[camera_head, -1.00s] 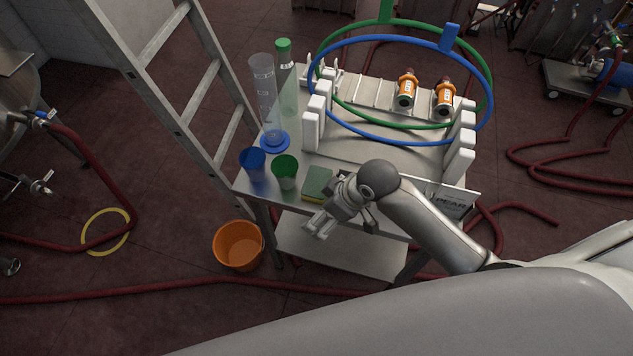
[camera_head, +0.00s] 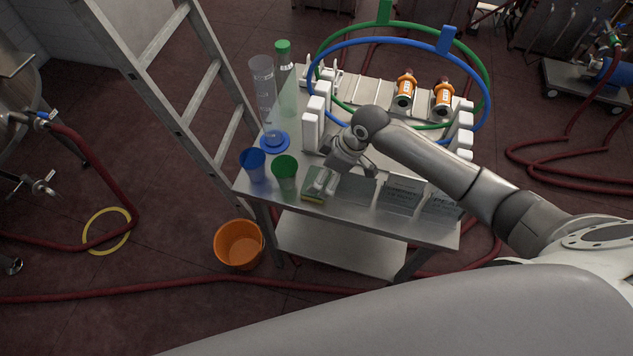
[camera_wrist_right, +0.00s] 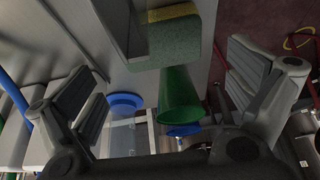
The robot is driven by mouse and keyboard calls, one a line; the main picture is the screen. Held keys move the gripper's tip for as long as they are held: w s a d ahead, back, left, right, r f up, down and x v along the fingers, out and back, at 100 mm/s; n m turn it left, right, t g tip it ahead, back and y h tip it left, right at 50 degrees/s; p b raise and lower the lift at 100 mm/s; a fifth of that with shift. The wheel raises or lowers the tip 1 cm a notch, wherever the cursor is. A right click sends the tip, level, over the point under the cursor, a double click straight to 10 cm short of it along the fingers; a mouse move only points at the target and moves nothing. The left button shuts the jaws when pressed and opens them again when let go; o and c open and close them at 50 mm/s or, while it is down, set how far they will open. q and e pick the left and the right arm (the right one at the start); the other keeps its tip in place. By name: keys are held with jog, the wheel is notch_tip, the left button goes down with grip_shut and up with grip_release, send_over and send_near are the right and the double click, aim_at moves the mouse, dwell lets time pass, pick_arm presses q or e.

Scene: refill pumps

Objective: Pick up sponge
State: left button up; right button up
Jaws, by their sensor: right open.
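The sponge (camera_head: 313,198), green with a yellow layer, lies near the front left edge of the metal cart top (camera_head: 344,212). In the right wrist view the sponge (camera_wrist_right: 168,47) is at the upper middle, partly behind a grey plate-like shape. My right gripper (camera_head: 325,182) is just over the sponge and hides part of it. In the right wrist view its two fingers (camera_wrist_right: 165,85) are wide apart with nothing held between them. I cannot tell whether a finger touches the sponge. My left gripper is not in view.
A green cup (camera_head: 285,172) and a blue cup (camera_head: 253,164) stand just left of the sponge. A clear cylinder on a blue base (camera_head: 275,142) is behind them. Labelled plates (camera_head: 400,196) line the front edge to the right. An orange bucket (camera_head: 239,244) is on the floor.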

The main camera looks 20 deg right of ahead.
jog(key=shift+s+p+x, duration=0.2)
jog(key=shift+p+x, duration=0.65)
jog(key=shift+x, duration=1.35)
jog(key=shift+w+f, duration=0.25)
jog(key=shift+f, duration=0.6)
jog(key=shift+c, duration=0.4)
jog(key=c, duration=0.5)
